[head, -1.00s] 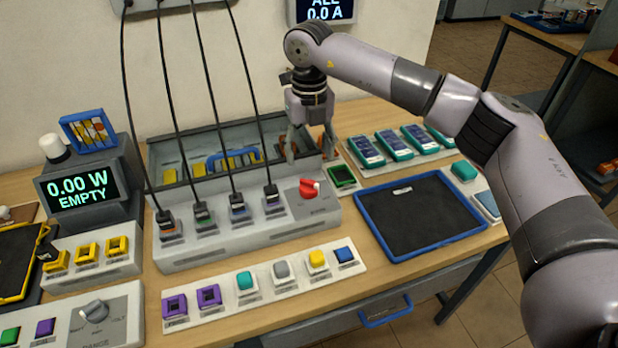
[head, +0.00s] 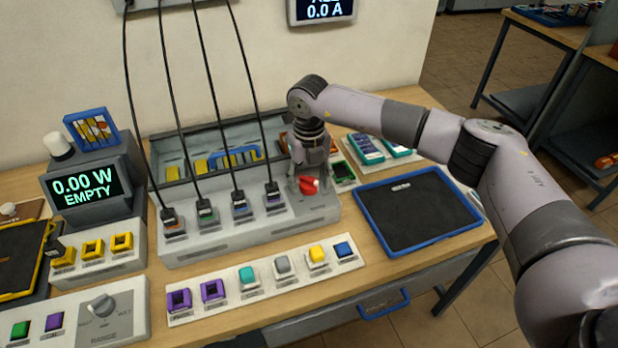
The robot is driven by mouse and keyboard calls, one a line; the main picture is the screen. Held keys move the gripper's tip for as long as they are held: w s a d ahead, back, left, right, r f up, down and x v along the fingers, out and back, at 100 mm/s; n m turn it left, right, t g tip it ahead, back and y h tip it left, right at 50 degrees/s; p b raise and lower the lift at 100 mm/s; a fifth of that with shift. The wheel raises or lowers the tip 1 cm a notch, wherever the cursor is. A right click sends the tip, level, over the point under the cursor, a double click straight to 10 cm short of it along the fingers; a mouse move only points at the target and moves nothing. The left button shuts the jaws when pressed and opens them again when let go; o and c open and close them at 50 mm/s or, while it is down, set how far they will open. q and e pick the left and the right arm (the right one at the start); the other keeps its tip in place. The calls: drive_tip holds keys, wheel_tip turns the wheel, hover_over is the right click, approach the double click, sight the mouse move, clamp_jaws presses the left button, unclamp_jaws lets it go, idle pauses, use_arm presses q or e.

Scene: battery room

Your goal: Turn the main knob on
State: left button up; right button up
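The main knob (head: 309,187) is red with a pale pointer mark and sits at the right end of the light grey panel (head: 190,248). My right gripper (head: 308,183) reaches down over it from behind. Its fingers are apart, one on each side of the knob; I cannot tell whether they touch it. The gripper partly hides the knob's back. My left gripper is not in view.
Several black cables plug into the panel left of the knob. A dark tray with a blue rim (head: 378,241) lies to the right. A button strip (head: 180,316) lies in front. A display (head: 83,187) reads 0.00 W EMPTY.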

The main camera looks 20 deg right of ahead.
drive_tip(key=c, duration=1)
drive_tip(key=m+b, duration=0.1)
drive_tip(key=m, duration=0.2)
drive_tip(key=shift+f+m, duration=0.1)
drive_tip(key=shift+m, duration=0.3)
drive_tip(key=m+b, duration=0.1)
drive_tip(key=m, duration=0.3)
drive_tip(key=shift+m+b, duration=0.3)
drive_tip(key=m, duration=0.4)
drive_tip(key=shift+b, duration=0.35)
drive_tip(key=shift+m, duration=2.8)
drive_tip(key=o, duration=1.2)
